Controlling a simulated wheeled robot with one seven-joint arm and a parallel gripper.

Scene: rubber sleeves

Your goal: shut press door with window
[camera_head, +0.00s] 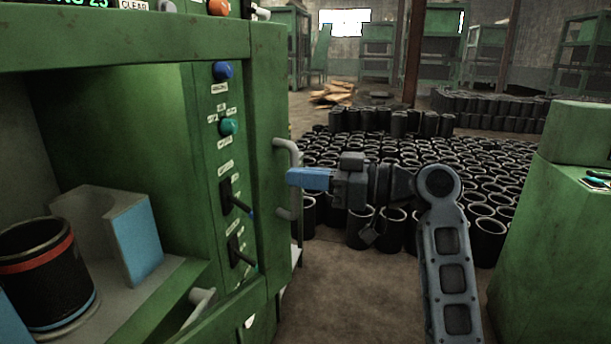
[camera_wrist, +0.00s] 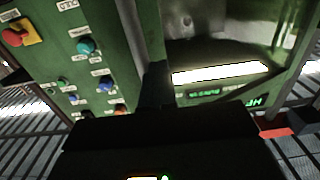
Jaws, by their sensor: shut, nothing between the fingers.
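The green press (camera_head: 200,140) fills the left of the head view. Its chamber opening shows uncovered, with a black sleeve with a red band (camera_head: 45,270) and a grey-and-blue block (camera_head: 125,235) inside. A narrow green panel, perhaps the door seen nearly edge-on (camera_head: 268,110), carries a grey bar handle (camera_head: 287,148). My gripper (camera_head: 292,177) is shut and empty, its blue fingers overlapping the middle of the handle. I cannot tell whether they touch. In the wrist view, a green-framed pane (camera_wrist: 215,45), perhaps the door's window, shows a bright strip of light; my dark gripper body covers the bottom.
Blue and teal knobs (camera_head: 228,127) and two levers (camera_head: 229,197) sit on the press's control panel, left of the handle. Many black sleeves (camera_head: 420,165) stand on the floor behind my arm. A green cabinet (camera_head: 555,225) stands at right. Bare floor shows between.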

